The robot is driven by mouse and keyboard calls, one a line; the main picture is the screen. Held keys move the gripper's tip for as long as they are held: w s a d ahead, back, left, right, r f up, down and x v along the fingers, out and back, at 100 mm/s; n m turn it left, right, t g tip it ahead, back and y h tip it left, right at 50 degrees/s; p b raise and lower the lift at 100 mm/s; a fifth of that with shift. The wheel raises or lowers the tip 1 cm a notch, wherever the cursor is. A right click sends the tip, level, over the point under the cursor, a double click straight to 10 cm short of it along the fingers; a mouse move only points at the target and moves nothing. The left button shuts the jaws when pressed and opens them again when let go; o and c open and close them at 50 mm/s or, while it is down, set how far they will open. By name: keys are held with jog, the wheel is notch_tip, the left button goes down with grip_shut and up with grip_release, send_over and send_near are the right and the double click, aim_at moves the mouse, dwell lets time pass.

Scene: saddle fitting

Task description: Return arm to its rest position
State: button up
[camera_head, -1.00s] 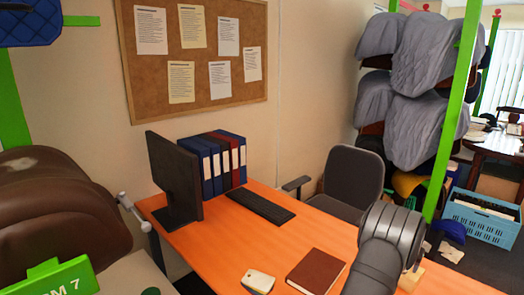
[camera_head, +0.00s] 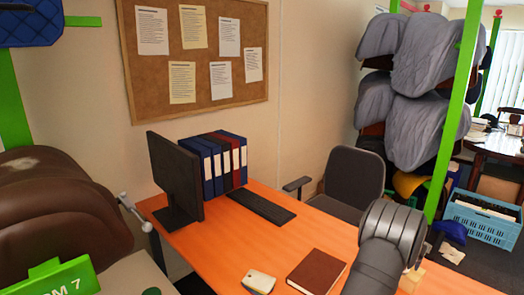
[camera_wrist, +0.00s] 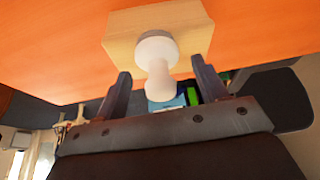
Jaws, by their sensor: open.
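My gripper (camera_wrist: 161,66) is open in the wrist view, with its two dark fingers spread apart. A white knob-shaped piece (camera_wrist: 158,50) on a pale wooden block (camera_wrist: 125,30) shows between and beyond the fingers. I see no finger closed on it, and I cannot tell how far the knob is from them. In the head view my arm comes in at the lower right and hides the gripper. Part of the wooden block (camera_head: 412,278) shows at the right of my arm on the orange desk (camera_head: 235,235).
A brown book (camera_head: 316,271) and a small pale item (camera_head: 259,282) lie left of my arm. A monitor (camera_head: 175,175), keyboard (camera_head: 262,206) and binders (camera_head: 219,162) stand farther back. A grey chair (camera_head: 352,183) and a green post (camera_head: 453,120) are behind my arm.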

jog(key=v, duration=1.1)
jog(key=x, duration=1.1)
jog(key=shift+f, duration=0.45)
jog(key=shift+w+r, duration=0.1)
jog(key=shift+r, duration=0.2)
notch_tip(320, 180, up, 4)
jog(key=shift+f, duration=0.2)
jog(key=s+d+r, duration=0.4)
jog(key=s+r, duration=0.3)
jog(key=s, duration=0.4)
jog(key=s+f+m+g+h, duration=0.1)
jog(key=s+f+m, duration=0.3)
jog(key=s, duration=1.1)
jog(key=s+f+m+g, duration=0.2)
jog(key=s+f+m, duration=0.15)
jog(key=s, duration=1.15)
jog(key=w+f, duration=0.5)
jog(key=w, duration=0.3)
jog(key=shift+w+d+t, duration=0.25)
jog(key=shift+d+t, duration=0.05)
jog(key=shift+d, duration=0.15)
